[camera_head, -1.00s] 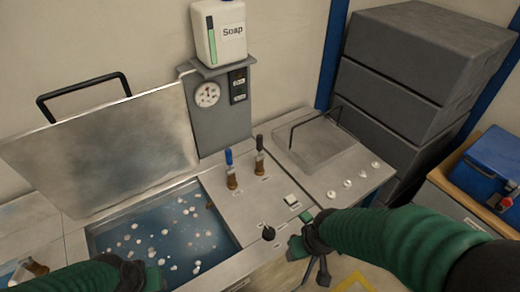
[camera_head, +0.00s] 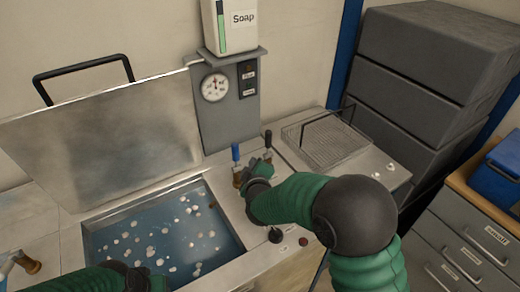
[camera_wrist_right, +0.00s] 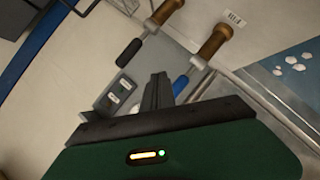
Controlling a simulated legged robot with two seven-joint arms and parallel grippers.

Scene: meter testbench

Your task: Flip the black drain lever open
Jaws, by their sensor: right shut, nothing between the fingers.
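The black lever (camera_head: 268,139) stands upright on the steel bench, right of the blue lever (camera_head: 236,153), behind my right gripper. My right gripper (camera_head: 263,164) is just in front of the two levers; its own wrist partly covers them. In the right wrist view, the closed fingers (camera_wrist_right: 157,91) hold nothing. There the black handle (camera_wrist_right: 130,53) on its brass valve (camera_wrist_right: 166,11) is at upper left, apart from the fingers, and the blue handle (camera_wrist_right: 181,85) is close to their right. My left gripper (camera_head: 140,278) is at the bottom edge; its fingertips are unclear.
An open water basin (camera_head: 165,235) with floating pale bits lies left, its lid (camera_head: 110,145) raised. A wire basket (camera_head: 325,142) sits to the right, near grey crates (camera_head: 420,55).

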